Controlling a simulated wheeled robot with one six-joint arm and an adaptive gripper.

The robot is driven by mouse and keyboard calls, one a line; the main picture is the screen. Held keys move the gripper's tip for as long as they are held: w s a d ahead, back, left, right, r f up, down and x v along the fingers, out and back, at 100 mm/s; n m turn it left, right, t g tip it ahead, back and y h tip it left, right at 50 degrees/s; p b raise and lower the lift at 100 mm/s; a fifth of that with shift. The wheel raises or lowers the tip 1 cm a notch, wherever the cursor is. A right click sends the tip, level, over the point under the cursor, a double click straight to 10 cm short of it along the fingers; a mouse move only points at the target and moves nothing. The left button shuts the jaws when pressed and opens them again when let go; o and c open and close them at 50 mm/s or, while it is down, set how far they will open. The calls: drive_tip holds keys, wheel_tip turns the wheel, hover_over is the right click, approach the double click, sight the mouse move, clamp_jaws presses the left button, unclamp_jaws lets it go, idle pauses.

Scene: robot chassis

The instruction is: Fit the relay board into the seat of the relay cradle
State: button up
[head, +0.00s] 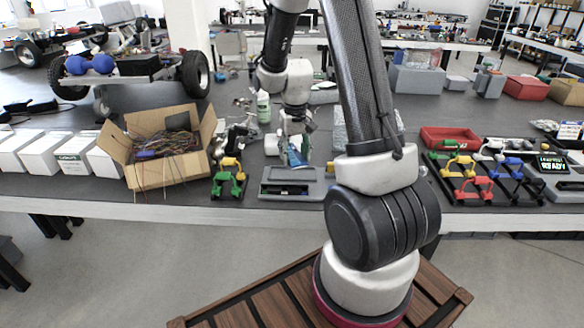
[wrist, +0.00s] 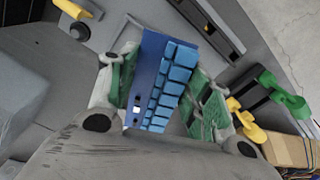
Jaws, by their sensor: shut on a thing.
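The relay board (wrist: 170,82) is a blue board with a row of lighter blue blocks. My gripper (wrist: 162,90) is shut on it, with a green-padded finger on each side; the board is tilted in the wrist view. In the head view my gripper (head: 294,148) holds the blue board (head: 297,158) over the bench's front part, just above the grey relay cradle (head: 312,190). The cradle has a dark recess in its top. In the wrist view the cradle (wrist: 238,38) lies beyond the board. I cannot tell whether board and cradle touch.
An open cardboard box of wires (head: 150,178) and a green-yellow clamp rack (head: 229,180) stand to the left. My arm covers the bench just right of the cradle. Further right are a red tray (head: 450,137) and a rack of coloured clamps (head: 480,180). The bench's front edge is close.

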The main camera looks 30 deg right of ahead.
sight(295, 155)
drive_tip(key=shift+f, duration=2.65)
drive_tip(key=shift+f, duration=0.1)
drive_tip(key=shift+f, duration=0.15)
drive_tip(key=o, duration=1.2)
wheel_tip(295, 155, up, 12)
drive_tip(key=shift+r, duration=0.1)
drive_tip(key=s+a+r+n+t, duration=0.1)
drive_tip(key=s+a+r+t, duration=0.15)
drive_tip(key=s+r, duration=0.9)
drive_tip(key=shift+n+t, duration=0.7)
drive_tip(key=shift+t, duration=0.15)
drive_tip(key=s+a+r, duration=0.1)
drive_tip(key=s, duration=0.2)
drive_tip(key=s+a+r, duration=0.1)
drive_tip(key=s+r, duration=0.1)
drive_tip(key=s, duration=0.2)
drive_tip(key=s+r, duration=0.2)
drive_tip(key=s, duration=0.2)
drive_tip(key=shift+a+r, duration=0.1)
drive_tip(key=shift+a, duration=0.3)
